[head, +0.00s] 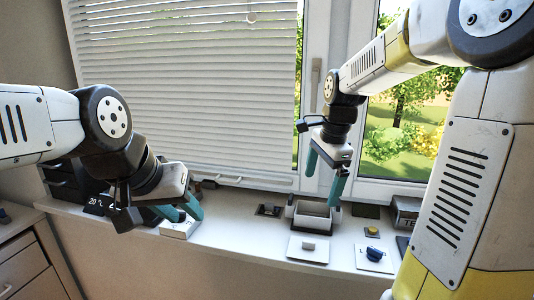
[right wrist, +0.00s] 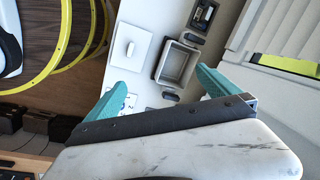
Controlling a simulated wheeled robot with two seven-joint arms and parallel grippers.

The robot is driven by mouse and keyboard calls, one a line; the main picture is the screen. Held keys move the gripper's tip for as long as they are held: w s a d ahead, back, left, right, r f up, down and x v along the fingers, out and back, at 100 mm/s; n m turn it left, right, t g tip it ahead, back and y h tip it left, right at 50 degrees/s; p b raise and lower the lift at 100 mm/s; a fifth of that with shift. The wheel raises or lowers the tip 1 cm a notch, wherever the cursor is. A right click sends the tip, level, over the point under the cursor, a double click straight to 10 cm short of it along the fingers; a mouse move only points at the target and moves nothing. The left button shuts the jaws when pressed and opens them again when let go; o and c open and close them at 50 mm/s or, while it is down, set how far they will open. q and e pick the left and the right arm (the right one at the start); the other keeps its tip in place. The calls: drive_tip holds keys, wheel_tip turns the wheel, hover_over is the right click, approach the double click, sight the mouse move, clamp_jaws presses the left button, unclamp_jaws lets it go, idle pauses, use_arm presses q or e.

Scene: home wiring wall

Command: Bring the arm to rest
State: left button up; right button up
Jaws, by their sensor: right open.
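My right gripper (head: 324,178) hangs over the windowsill in front of the window, above an open box with grey walls (head: 313,220). Its teal fingers are spread with nothing between them; the right wrist view shows the open jaws (right wrist: 155,82) too, with the grey box (right wrist: 178,66) past the tips. My left gripper (head: 187,215) is low over the sill at the left. Its two teal fingers stand apart, close above a white box (head: 180,229); I cannot tell whether they touch it.
On the sill (head: 262,243) are a white switch plate (head: 308,249), a white plate with a blue knob (head: 374,257), and small dark parts. A dark display (head: 97,204) stands at left. Blinds (head: 185,90) and the window are behind. A drawer cabinet (head: 28,262) is at lower left.

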drive_tip(key=s+a+r+n+t, duration=0.1)
drive_tip(key=s+n+t, duration=0.1)
drive_tip(key=s+n, duration=0.5)
drive_tip(key=s+r+n+t+y, duration=0.1)
drive_tip(key=s+r+n+t, duration=0.1)
drive_tip(key=s+n, duration=0.6)
drive_tip(key=shift+s+a+r, duration=0.2)
drive_tip(key=shift+s+a, duration=0.2)
drive_tip(key=shift+s, duration=0.65)
